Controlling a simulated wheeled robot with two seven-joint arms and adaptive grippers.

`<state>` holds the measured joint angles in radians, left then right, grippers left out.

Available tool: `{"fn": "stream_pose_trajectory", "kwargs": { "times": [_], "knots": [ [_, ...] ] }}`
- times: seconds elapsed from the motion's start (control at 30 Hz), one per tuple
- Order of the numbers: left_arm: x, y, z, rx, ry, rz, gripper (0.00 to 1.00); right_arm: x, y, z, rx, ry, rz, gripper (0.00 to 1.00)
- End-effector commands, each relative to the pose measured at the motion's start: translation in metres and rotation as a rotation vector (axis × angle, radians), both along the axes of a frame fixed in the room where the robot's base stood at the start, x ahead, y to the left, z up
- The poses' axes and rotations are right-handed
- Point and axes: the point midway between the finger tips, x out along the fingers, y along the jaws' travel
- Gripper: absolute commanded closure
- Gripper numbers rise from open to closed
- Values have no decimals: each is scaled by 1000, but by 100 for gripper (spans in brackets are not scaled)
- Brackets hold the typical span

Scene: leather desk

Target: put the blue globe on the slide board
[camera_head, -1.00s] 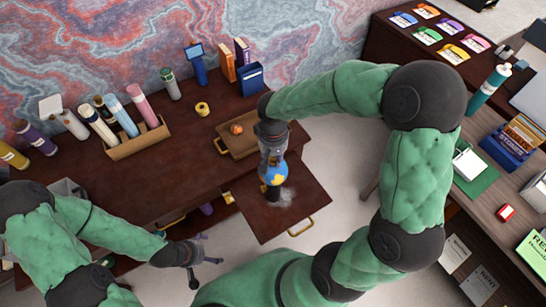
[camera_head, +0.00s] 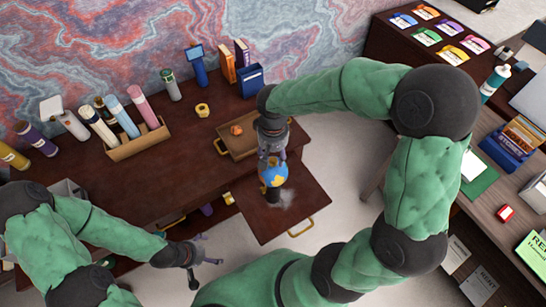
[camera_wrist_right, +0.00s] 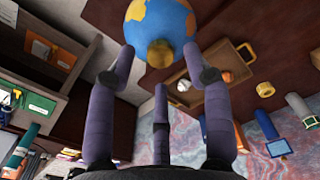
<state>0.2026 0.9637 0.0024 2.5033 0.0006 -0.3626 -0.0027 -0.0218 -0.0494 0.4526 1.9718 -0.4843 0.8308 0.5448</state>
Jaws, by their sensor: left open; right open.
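The blue globe (camera_head: 273,174), with yellow land and a dark base, stands upright on the slide board (camera_head: 310,199), a dark brown leaf with gold handles that juts from the desk's front. My right gripper (camera_head: 271,158) is open just above the globe's top. In the right wrist view the globe (camera_wrist_right: 172,22) sits beyond the tips of the spread purple fingers (camera_wrist_right: 160,62); whether a tip still touches it I cannot tell. My left gripper (camera_head: 207,256) is open and empty, low in front of the desk, left of the board.
A wooden tray (camera_head: 243,150) with an orange item lies behind the board. A yellow tape roll (camera_head: 203,110), a bottle rack (camera_head: 138,145) and books (camera_head: 228,66) stand on the desk.

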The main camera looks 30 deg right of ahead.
Motion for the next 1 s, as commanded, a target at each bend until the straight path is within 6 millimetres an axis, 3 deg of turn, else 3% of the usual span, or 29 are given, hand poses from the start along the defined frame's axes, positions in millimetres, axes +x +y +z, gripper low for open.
{"fn": "stream_pose_trajectory", "kwargs": {
  "times": [0.2, 0.4, 0.6, 1.0],
  "knots": [
    [0, 0, 6, 0, 0, 0, 0, 1, 0, 48, 0, -6, 0, 49],
    [0, 0, 9, 0, 0, 0, 0, 1, 0, 79, 0, -4, 0, 49],
    [0, 0, 10, 0, 0, 0, 0, 0, 0, 92, 0, -1, 1, 49],
    [0, 0, 10, 0, 0, 0, 0, 0, 0, 93, 0, -1, 0, 49]
  ]
}}
